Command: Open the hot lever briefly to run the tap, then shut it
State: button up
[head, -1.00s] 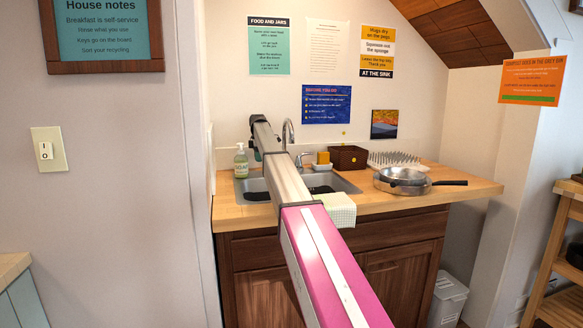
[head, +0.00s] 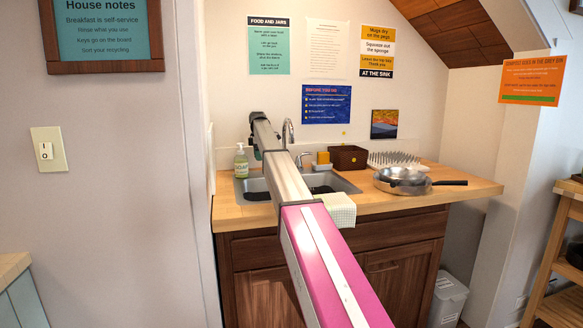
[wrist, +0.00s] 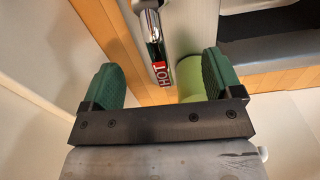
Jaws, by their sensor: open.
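The hot lever (wrist: 154,38) shows in the wrist view as a chrome bar with a red HOT label. It lies between the two green fingers of my gripper (wrist: 158,72), nearer the middle than either finger, with gaps on both sides. My gripper is open and holds nothing. In the head view the gripper (head: 256,152) is mostly hidden behind my arm at the sink's back left, and the hot lever is hidden too. The curved chrome tap (head: 289,131) stands just right of my arm. I cannot tell whether water runs.
A soap bottle (head: 241,160) stands left of my arm; its pale green body (wrist: 190,78) is close by the right finger. The sink (head: 340,183) lies below. A cloth (head: 338,207) hangs at the front edge, and pans (head: 402,180) sit on the right counter (head: 465,187).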

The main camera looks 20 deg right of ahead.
jog(key=shift+r, duration=2.95)
